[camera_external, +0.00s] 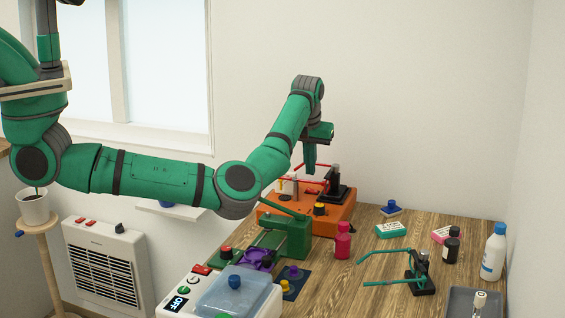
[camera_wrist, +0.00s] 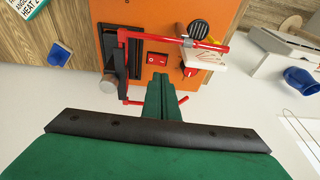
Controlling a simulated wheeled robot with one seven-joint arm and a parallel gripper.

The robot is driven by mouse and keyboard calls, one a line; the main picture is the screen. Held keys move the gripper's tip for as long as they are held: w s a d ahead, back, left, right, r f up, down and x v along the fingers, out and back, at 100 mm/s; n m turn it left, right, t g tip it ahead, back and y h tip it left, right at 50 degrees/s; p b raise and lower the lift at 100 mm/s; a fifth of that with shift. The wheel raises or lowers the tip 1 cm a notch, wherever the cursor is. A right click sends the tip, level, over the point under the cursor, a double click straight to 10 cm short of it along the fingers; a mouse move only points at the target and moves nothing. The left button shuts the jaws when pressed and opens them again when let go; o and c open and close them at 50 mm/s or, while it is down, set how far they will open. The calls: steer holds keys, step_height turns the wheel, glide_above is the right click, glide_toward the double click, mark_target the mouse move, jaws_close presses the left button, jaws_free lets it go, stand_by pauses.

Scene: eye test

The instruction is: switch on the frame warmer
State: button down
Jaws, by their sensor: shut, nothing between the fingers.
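The orange unit, which looks like the frame warmer (camera_external: 335,218), stands at the back of the bench; it also fills the top of the wrist view (camera_wrist: 142,88). A red rocker switch (camera_wrist: 158,58) marked O and I is on its face; I cannot tell which side is pressed. A round black grille (camera_wrist: 200,32) and a red knob (camera_wrist: 190,71) are near it. Red glasses (camera_wrist: 210,46) are in a black stand (camera_wrist: 133,50) on the unit. My gripper (camera_wrist: 160,80) is shut and empty, with its tips just short of the switch in the wrist view; contact is unclear. It shows above the unit externally (camera_external: 309,170).
The red temples pass on both sides of my fingertips in the wrist view. A green machine (camera_external: 290,235) and a white tank showing OFF (camera_external: 180,303) stand nearer. A pink bottle (camera_external: 343,240), green glasses (camera_external: 385,253) and a white bottle (camera_external: 493,252) stand to the right.

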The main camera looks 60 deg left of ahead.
mark_target(314, 190)
steer(key=f, duration=0.4)
steer(key=shift+s+a+f, duration=0.1)
steer(key=shift+a+f, duration=0.1)
steer(key=shift+a+f, duration=0.1)
steer(key=shift+s+f, duration=0.15)
steer(key=shift+f, duration=0.1)
steer(key=shift+r, duration=0.1)
steer(key=shift+w+d+r, duration=0.15)
steer(key=shift+w+d, duration=0.4)
steer(key=shift+w, duration=0.05)
steer(key=shift+r, duration=0.1)
